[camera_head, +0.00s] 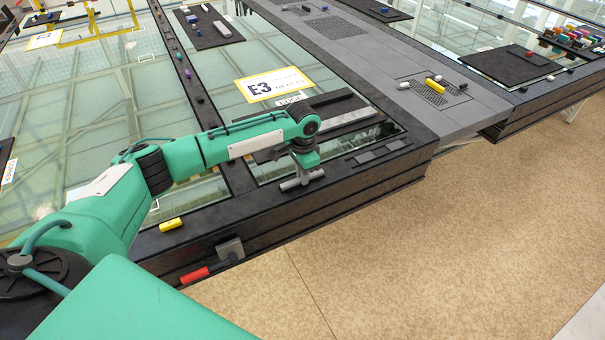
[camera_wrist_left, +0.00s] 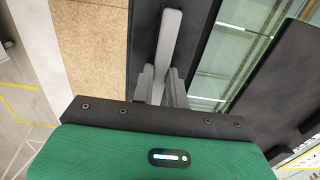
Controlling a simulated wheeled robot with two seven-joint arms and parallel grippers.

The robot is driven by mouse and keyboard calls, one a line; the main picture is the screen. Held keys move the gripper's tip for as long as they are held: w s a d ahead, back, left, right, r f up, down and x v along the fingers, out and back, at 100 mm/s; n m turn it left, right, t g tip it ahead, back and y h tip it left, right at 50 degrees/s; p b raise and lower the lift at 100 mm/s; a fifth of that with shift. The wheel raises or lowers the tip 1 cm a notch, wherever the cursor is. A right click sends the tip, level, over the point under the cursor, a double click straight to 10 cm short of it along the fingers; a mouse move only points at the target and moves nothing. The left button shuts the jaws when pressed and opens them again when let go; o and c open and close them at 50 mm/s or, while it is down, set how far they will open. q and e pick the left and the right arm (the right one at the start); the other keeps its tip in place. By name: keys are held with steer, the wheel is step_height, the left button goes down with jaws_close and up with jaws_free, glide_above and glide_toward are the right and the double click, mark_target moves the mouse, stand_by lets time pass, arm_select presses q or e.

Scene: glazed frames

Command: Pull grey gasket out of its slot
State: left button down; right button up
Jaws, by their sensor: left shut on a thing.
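My left gripper (camera_head: 302,175) is over the near black frame edge, pointing down. In the left wrist view my left gripper (camera_wrist_left: 161,74) is shut on a light grey bar, the grey gasket (camera_wrist_left: 169,36), which runs between the fingers and out beyond them along the black frame. The gasket's ends also show in the head view, either side of the fingers (camera_head: 317,174). The slot is hidden under the gripper, so I cannot tell how far the gasket sits in it. My right gripper is not in view.
A yellow block (camera_head: 171,224) lies on the frame to the left. A red-handled tool (camera_head: 195,275) and grey plate (camera_head: 230,249) are at the front side. Glass panes (camera_head: 200,120) lie within the frame. A yellow E3 label (camera_head: 273,84) lies behind. Open floor (camera_head: 420,250) is at right.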

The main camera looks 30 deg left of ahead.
arm_select(q)
steer(key=shift+w+r+p, duration=0.15)
steer(key=shift+r+p, duration=0.15)
steer(key=shift+r, duration=0.05)
stand_by(0.3)
steer(key=shift+r+p, duration=0.3)
steer(key=shift+r, duration=0.05)
steer(key=shift+r+p, duration=0.65)
steer(key=shift+p, duration=0.1)
steer(key=shift+r+p, duration=0.5)
steer(key=shift+f, duration=0.1)
